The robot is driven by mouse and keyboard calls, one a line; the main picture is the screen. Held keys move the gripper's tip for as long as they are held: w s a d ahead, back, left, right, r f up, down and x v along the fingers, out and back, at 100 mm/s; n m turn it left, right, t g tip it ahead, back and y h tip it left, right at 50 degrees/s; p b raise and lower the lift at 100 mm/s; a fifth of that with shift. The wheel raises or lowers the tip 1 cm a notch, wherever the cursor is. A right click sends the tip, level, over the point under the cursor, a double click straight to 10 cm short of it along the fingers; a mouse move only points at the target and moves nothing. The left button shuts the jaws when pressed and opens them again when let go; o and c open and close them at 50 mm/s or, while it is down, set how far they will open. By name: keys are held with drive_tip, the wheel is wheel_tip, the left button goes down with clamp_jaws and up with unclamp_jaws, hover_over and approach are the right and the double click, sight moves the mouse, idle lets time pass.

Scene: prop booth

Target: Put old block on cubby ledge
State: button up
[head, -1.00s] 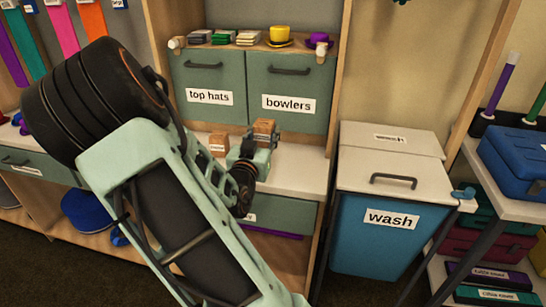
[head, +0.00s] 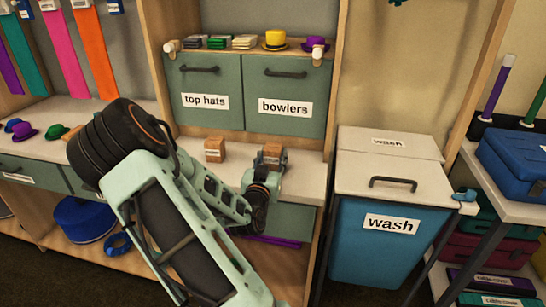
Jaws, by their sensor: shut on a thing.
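My gripper (head: 269,164) is shut on a wooden block (head: 274,151) over the right part of the white counter (head: 305,172). I cannot tell whether the held block touches the counter. A second, similar wooden block (head: 215,149) with a small pale label stands on the counter to the left, apart from my gripper. Its label is too small to read, and I see no label on the held block. A wooden ledge (head: 338,60) runs above the two green doors, which are marked "top hats" (head: 206,101) and "bowlers" (head: 285,108).
Several card stacks (head: 219,42), a yellow hat (head: 275,41) and a purple hat (head: 315,45) occupy the ledge. A blue wash bin (head: 375,240) stands right of the counter. More hats (head: 24,131) lie on the counter at left. A wooden upright (head: 331,125) bounds the counter's right end.

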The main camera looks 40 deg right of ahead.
drive_tip(key=shift+f, duration=0.1)
drive_tip(key=shift+f+b, duration=0.15)
drive_tip(key=shift+b, duration=0.15)
drive_tip(key=o, duration=1.2)
drive_tip(key=shift+c, duration=0.2)
drive_tip(key=shift+r+p, duration=0.3)
drive_tip(key=p+v, duration=0.1)
drive_tip(key=v, duration=0.9)
drive_tip(key=shift+s+a+r+p, duration=0.1)
drive_tip(key=shift+s+a+p, duration=0.15)
drive_tip(key=shift+p, duration=0.15)
drive_tip(key=shift+s+a, duration=0.45)
drive_tip(key=shift+a, duration=0.05)
